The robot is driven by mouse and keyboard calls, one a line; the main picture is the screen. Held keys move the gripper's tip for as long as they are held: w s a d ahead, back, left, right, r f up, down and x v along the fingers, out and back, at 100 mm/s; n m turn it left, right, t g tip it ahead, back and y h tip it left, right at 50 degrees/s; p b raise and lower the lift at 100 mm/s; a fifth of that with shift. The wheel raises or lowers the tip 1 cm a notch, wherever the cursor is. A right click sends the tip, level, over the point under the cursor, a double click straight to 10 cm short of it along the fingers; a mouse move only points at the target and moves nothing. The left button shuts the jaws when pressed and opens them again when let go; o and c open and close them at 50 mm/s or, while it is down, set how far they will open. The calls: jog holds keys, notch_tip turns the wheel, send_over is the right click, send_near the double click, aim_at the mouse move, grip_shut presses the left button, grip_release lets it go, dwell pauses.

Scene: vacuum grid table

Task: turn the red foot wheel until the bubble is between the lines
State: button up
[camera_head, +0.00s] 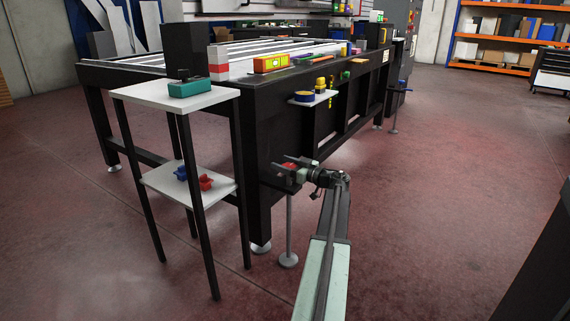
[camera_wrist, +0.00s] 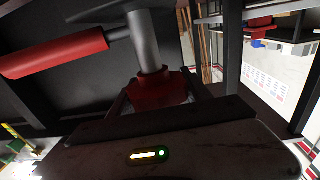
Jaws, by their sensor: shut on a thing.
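The red foot wheel (camera_head: 289,165) is at the near end of the black table, low beside its leg. My gripper (camera_head: 284,170) is at the wheel, with its jaws shut on it. In the wrist view a red part of the wheel (camera_wrist: 158,90) sits between the dark fingers, below a grey metal shaft (camera_wrist: 147,42). A longer red bar (camera_wrist: 52,56) reaches out to the left there. An orange spirit level (camera_head: 268,64) with a yellow-green vial lies on the table's near edge. Its bubble and lines are too small to tell apart.
A side stand (camera_head: 180,97) left of my arm holds a green device (camera_head: 190,88), with blue and red parts on its lower shelf. A small shelf (camera_head: 314,97) with a blue-and-yellow item juts from the table above my gripper. The floor to the right is clear.

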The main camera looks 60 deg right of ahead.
jog(key=n+y, duration=0.1)
jog(key=y, duration=0.1)
jog(key=n+y, duration=0.3)
jog(key=y, duration=0.1)
jog(key=shift+a+n+g+y, duration=0.3)
jog(key=shift+g+y, duration=0.1)
jog(key=shift+s+a+n+g+y, duration=0.1)
jog(key=shift+a+n+g+y, duration=0.15)
jog(key=shift+n+g+y, duration=0.55)
jog(key=shift+s+a+n+g+y, duration=0.1)
jog(key=shift+a+n+g+y, duration=0.15)
jog(key=shift+n+y, duration=0.6)
jog(key=shift+s+a+n+g+y, duration=0.15)
jog(key=shift+n+g+y, duration=0.3)
jog(key=shift+y, duration=0.8)
jog(key=shift+a, duration=0.1)
jog(key=o, duration=1.4)
